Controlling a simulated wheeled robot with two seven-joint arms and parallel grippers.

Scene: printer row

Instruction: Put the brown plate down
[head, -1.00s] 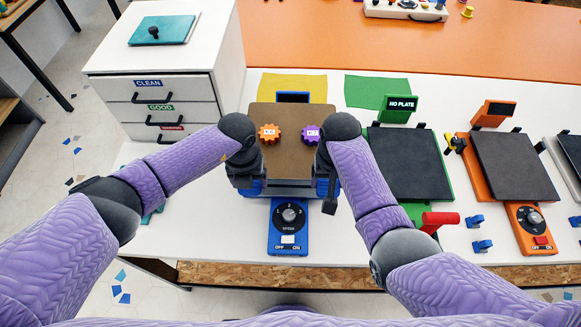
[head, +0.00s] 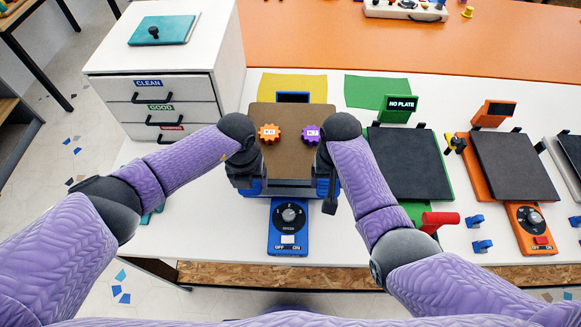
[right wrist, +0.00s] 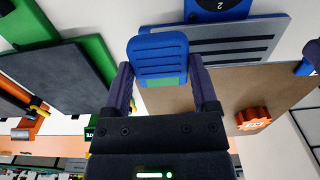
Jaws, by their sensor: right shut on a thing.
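The brown plate (head: 290,165) lies flat over the blue printer (head: 288,225), with an orange gear (head: 269,133) and a purple gear (head: 311,134) on it. My left gripper (head: 249,180) is at its left side; its fingertips are hidden. My right gripper (head: 326,182) is at its right side. In the right wrist view, the right gripper's fingers (right wrist: 162,82) are closed about a blue ribbed piece (right wrist: 158,47) beside the plate (right wrist: 222,88). A grey slotted bed (right wrist: 225,43) shows beyond. I cannot tell whether the plate touches the bed.
An orange printer (head: 531,225) is farther right. A white drawer cabinet (head: 164,90) stands at left.

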